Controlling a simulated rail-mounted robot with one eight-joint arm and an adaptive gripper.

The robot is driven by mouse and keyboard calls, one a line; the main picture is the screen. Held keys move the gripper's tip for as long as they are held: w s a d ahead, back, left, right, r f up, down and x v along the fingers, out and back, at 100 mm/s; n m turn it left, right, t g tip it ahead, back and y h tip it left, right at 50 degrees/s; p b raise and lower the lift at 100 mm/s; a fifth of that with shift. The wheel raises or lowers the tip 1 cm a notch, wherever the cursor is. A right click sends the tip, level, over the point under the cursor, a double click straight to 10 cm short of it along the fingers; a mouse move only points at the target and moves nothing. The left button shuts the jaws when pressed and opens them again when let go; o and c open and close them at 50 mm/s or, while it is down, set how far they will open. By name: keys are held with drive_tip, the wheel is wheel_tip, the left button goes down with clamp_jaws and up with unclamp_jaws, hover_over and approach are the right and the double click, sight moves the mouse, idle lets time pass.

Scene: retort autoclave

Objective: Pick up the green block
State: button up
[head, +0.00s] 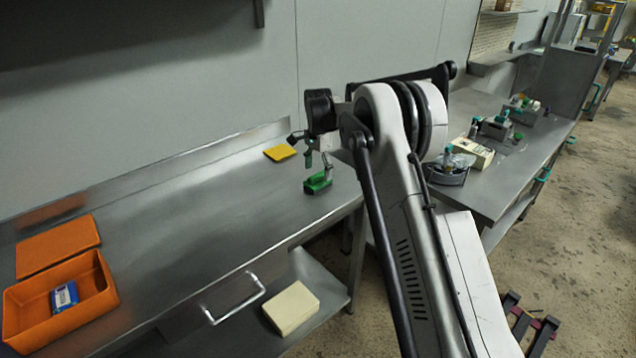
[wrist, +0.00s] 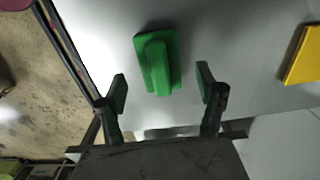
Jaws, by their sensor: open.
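The green block (head: 318,183) lies on the steel table near its right end. In the wrist view the green block (wrist: 158,65) has a flat base with a raised narrower part, and it sits ahead of and between my fingers. My gripper (head: 313,157) is just above the block in the head view. The fingertips look apart from the block.
A yellow object (head: 280,152) lies behind the block, also in the wrist view (wrist: 304,54). An orange bin (head: 110,290) with a blue item (head: 64,297) stands at the far left. The table's middle is clear. A second bench with several items is at right.

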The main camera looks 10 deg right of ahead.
sight(318, 174)
wheel_tip(318, 174, down, 4)
drive_tip(key=shift+f, duration=0.2)
drive_tip(key=shift+c, duration=0.5)
drive_tip(key=c, duration=1.2)
drive_tip(key=shift+r, duration=0.1)
drive_tip(key=shift+r, duration=0.55)
wheel_tip(318, 174, up, 3)
drive_tip(key=shift+f, duration=0.1)
drive_tip(key=s+a+r, duration=0.1)
drive_tip(key=a+r, duration=0.1)
drive_tip(key=a, duration=0.1)
drive_tip(key=s+a+r, duration=0.1)
drive_tip(key=a+r, duration=0.1)
drive_tip(key=a, duration=0.2)
drive_tip(key=s+a+r, duration=0.1)
drive_tip(key=a+r, duration=0.2)
drive_tip(key=a, duration=0.1)
drive_tip(key=shift+s+a+b, duration=0.1)
drive_tip(key=shift+s+b, duration=0.15)
drive_tip(key=shift+b, duration=0.1)
